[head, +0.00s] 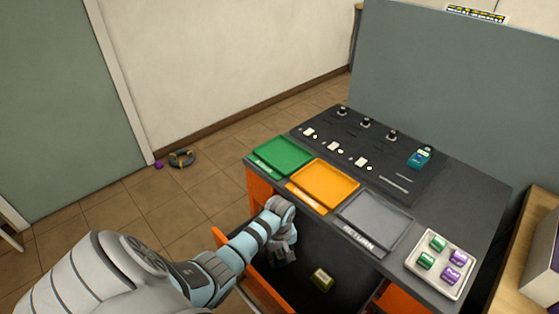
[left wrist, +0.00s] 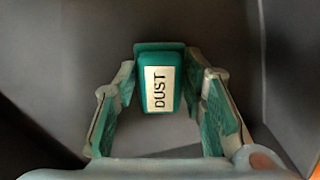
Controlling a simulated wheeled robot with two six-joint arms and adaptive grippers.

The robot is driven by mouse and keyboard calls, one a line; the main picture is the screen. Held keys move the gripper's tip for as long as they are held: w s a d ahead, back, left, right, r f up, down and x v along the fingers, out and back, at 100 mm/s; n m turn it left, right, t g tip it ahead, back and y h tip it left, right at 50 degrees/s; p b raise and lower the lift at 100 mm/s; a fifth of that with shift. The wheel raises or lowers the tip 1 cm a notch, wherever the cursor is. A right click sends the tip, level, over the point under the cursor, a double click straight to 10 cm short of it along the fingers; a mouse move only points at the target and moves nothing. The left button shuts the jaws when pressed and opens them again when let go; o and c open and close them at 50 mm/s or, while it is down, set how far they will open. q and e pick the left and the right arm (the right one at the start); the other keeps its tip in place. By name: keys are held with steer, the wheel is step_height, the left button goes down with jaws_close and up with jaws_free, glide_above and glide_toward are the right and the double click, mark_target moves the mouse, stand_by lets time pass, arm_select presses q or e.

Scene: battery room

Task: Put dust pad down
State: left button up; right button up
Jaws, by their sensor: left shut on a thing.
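The dust pad (left wrist: 160,103) is a teal block with a white label reading DUST, seen in the left wrist view. My left gripper (head: 284,254) is shut on it, with a finger on each side. In the head view the gripper reaches down into the open orange drawer (head: 262,284) under the worktop, and the pad is mostly hidden by it. Whether the pad touches the drawer floor cannot be told. My right gripper is not in view.
An olive-yellow block (head: 321,280) lies in the drawer, right of my gripper. Above are green (head: 283,153), orange (head: 325,180) and grey RETURN (head: 347,231) trays. A teal device (head: 420,158) stands on the dark board. A white tray (head: 463,281) holds green and purple pieces.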

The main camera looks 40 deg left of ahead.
mark_target(280, 253)
arm_select(q)
steer(key=shift+w, duration=0.25)
steer(key=o, duration=0.8)
steer(key=shift+f, duration=0.1)
steer(key=o, duration=0.4)
steer(key=shift+o, duration=0.2)
steer(key=shift+s, duration=0.1)
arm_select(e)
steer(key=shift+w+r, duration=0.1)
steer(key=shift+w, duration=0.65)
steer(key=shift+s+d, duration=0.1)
arm_select(q)
step_height(280, 253, up, 12)
steer(key=p, duration=0.4)
steer(key=shift+p, duration=0.3)
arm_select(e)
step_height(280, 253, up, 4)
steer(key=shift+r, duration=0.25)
arm_select(q)
steer(key=shift+a, duration=0.1)
